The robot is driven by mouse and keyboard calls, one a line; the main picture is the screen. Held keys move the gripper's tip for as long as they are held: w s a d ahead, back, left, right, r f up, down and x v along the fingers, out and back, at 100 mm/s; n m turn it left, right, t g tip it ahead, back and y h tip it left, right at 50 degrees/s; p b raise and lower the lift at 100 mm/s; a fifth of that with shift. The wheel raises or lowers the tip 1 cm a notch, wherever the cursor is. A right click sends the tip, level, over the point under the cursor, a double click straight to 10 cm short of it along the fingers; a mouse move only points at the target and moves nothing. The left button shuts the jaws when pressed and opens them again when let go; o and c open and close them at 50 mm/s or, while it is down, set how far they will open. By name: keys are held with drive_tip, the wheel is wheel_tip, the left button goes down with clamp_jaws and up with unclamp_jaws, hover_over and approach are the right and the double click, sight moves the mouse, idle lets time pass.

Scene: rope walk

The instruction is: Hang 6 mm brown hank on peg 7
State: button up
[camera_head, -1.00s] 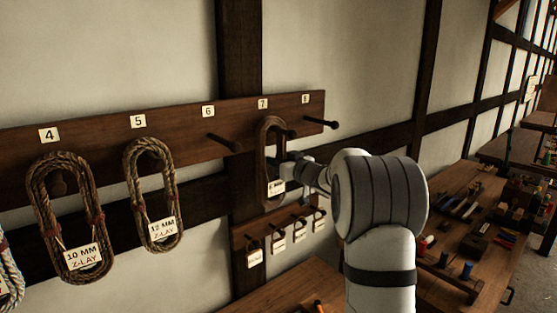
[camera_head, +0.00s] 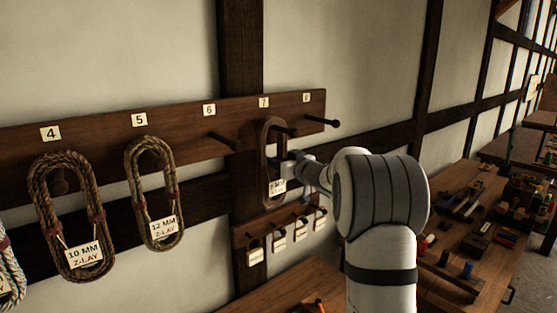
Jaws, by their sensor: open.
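The brown hank (camera_head: 264,150) is a narrow dark loop with a white tag (camera_head: 277,187). It hangs upright below the number 7 plate (camera_head: 264,102), with peg 7 (camera_head: 287,132) through its upper part. My gripper (camera_head: 286,172) is at the right side of the hank, close to the tag, and is open. The fingertips are small and partly hidden, so I cannot tell whether they touch the rope. My arm covers the area to the right of the hank.
Peg 6 (camera_head: 225,142) is bare, and so is peg 8 (camera_head: 322,120). Hanks tagged 10 MM (camera_head: 42,200) and 12 MM (camera_head: 133,180) hang on pegs 4 and 5. A lower rack (camera_head: 242,240) holds several small tagged items. A workbench (camera_head: 440,272) with tools stands at right.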

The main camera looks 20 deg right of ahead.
drive_tip(key=s+d+m+g+h+b, duration=0.15)
drive_tip(key=s+m+h, duration=0.25)
drive_tip(key=s+h, duration=0.7)
drive_tip(key=s+a+f+g+y, duration=0.1)
drive_tip(key=s+a+f+g, duration=0.2)
drive_tip(key=s, duration=0.8)
drive_tip(key=s+a+f+g+y, duration=0.1)
drive_tip(key=s+a+f+g, duration=0.3)
drive_tip(key=s+f, duration=0.4)
drive_tip(key=s+a+f+g+y, duration=0.2)
drive_tip(key=s+a+f+g, duration=0.1)
drive_tip(key=s, duration=1.3)
wheel_tip(320, 180, down, 2)
drive_tip(key=shift+s+a+f+m+g, duration=0.3)
drive_tip(key=shift+a+g, duration=0.1)
drive_tip(key=shift+g, duration=0.45)
